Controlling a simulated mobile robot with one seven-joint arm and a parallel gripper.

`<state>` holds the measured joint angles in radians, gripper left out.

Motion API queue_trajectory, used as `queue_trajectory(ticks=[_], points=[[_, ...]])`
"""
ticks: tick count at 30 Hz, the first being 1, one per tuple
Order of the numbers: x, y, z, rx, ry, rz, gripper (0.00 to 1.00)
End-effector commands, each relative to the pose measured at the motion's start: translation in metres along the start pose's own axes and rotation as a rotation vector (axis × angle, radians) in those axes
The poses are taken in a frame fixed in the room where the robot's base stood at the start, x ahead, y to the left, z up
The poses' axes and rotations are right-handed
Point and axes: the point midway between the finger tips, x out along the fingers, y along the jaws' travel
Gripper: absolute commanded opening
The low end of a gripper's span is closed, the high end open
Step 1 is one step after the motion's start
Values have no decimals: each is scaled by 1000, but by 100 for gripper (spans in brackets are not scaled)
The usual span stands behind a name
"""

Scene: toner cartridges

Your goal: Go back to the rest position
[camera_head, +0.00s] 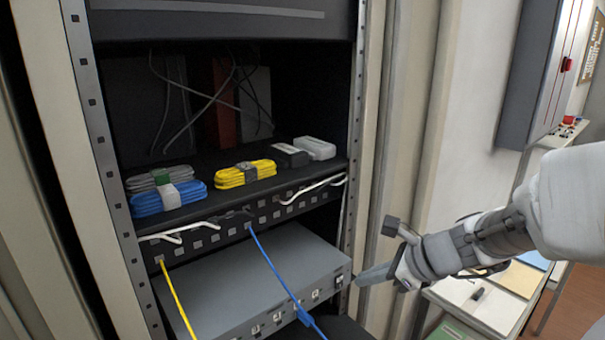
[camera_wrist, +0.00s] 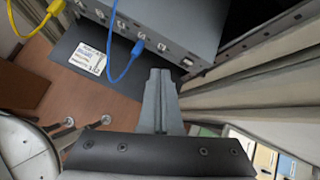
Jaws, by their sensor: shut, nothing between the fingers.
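My gripper (camera_head: 372,274) is at the right of the head view, its fingertips just right of the front corner of a grey network box (camera_head: 262,268). In the wrist view my gripper (camera_wrist: 159,74) is shut and empty, its two fingers together. The grey network box (camera_wrist: 168,22) is above the fingertips there. A blue cable (camera_head: 275,268) is plugged into the box's front, and its plug (camera_wrist: 138,47) shows in the wrist view. I cannot tell whether the fingertips touch the box. No toner cartridge is clearly recognizable.
The rack's right post (camera_head: 355,150) stands close to my gripper. A yellow cable (camera_head: 177,300) hangs at the left. Coiled cables (camera_head: 245,172) lie on the shelf above. A low table (camera_head: 490,305) with papers stands below my arm. Brown floor (camera_wrist: 75,85) shows below the rack.

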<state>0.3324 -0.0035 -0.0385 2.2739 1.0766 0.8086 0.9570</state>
Motion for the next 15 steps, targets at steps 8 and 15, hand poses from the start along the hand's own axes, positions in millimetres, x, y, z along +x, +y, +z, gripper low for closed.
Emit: queue_trajectory(ticks=[8, 15], points=[[-30, 102, 22, -844, 121, 170, 0], [-76, 138, -4, -1609, 300, 283, 0]])
